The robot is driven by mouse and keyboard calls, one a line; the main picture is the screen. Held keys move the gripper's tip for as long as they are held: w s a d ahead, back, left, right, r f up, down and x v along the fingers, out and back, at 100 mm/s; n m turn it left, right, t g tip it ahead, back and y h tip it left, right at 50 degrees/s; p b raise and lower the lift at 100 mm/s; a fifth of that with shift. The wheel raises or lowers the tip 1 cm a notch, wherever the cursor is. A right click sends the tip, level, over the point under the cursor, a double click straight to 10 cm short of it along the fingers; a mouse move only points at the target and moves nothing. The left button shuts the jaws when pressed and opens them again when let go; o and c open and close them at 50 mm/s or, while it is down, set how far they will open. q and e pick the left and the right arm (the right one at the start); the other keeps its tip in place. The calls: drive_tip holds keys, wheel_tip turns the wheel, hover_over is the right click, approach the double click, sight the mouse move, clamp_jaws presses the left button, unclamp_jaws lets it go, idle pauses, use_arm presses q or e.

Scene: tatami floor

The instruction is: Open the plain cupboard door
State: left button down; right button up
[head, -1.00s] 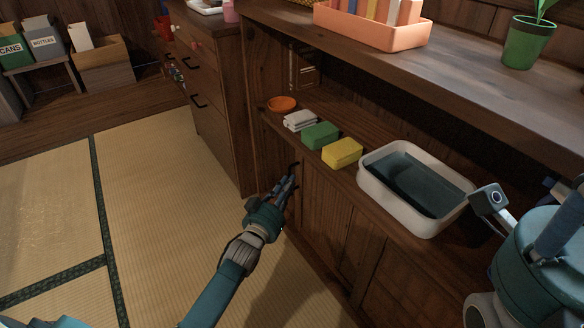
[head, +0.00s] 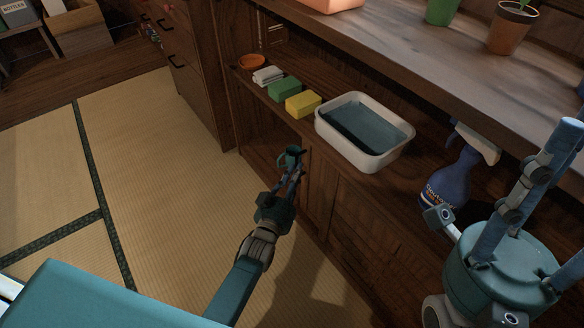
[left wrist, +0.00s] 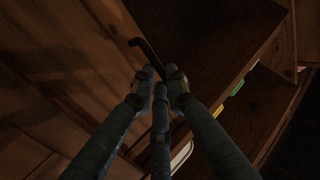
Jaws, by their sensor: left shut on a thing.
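The plain cupboard door (head: 318,188) is a brown plank panel under the low shelf. It stands partly open, with a dark gap (head: 262,160) to its left. My left gripper (head: 291,160) is at the door's edge, shut on its handle. In the left wrist view the dark bar handle (left wrist: 146,50) runs to the closed fingertips (left wrist: 160,80), with door planks (left wrist: 60,60) on the left and the dark interior on the right. The fingers hide part of the handle. My right gripper (head: 545,150) is at the right, its fingers apart, holding nothing visible.
A white basin (head: 365,130), a yellow block (head: 303,104), a green block (head: 285,90), folded cloths (head: 268,76) and an orange dish (head: 252,62) lie on the shelf. A blue spray bottle (head: 450,180) stands near my right arm. The tatami (head: 160,170) at left is clear.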

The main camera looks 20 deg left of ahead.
use_arm(q)
drive_tip(key=c, duration=1.7)
unclamp_jaws()
drive_tip(key=shift+s, duration=0.1)
drive_tip(key=s, duration=0.8)
drive_tip(key=s+a, duration=0.1)
drive_tip(key=s, duration=0.3)
